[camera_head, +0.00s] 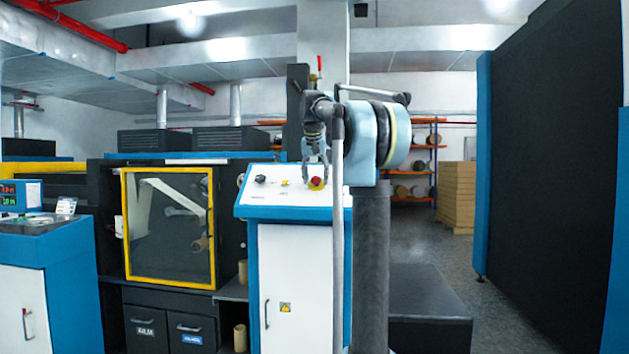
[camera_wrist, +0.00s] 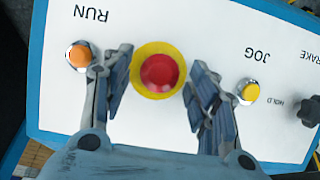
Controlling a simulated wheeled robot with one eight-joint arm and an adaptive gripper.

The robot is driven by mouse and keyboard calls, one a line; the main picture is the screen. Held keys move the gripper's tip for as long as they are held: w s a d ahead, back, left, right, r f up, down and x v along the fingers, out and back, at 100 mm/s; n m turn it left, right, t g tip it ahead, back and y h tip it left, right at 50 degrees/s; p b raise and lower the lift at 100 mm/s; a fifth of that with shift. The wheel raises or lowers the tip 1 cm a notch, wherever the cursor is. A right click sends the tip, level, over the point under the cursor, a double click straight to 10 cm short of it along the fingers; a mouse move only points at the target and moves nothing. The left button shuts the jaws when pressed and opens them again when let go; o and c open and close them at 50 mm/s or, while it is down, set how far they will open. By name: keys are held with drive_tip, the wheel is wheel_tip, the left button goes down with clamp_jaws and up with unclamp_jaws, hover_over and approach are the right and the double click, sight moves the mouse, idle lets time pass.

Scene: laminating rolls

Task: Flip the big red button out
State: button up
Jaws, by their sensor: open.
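The big red button (camera_wrist: 160,72) sits on a yellow round base on the white control panel; in the head view the red button (camera_head: 316,182) is near the panel's right side. My gripper (camera_wrist: 160,85) is open, with one finger on each side of the red button in the wrist view. A gap shows between the button and each finger. In the head view my gripper (camera_head: 315,158) points down just above the button. Whether the fingertips touch the panel cannot be told.
An orange RUN button (camera_wrist: 79,56) lies close to the left finger and a yellow JOG button (camera_wrist: 248,92) close to the right finger. A black knob (camera_wrist: 309,111) is further right. The white panel (camera_head: 270,205) tops a blue and white cabinet. A yellow-framed window (camera_head: 170,225) stands left.

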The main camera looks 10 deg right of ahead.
drive_tip(key=shift+c, duration=0.3)
clamp_jaws()
drive_tip(key=shift+s+a+r, duration=0.1)
drive_tip(key=shift+s+r, duration=0.3)
drive_tip(key=shift+o, duration=0.3)
unclamp_jaws()
drive_tip(key=v, duration=1.2)
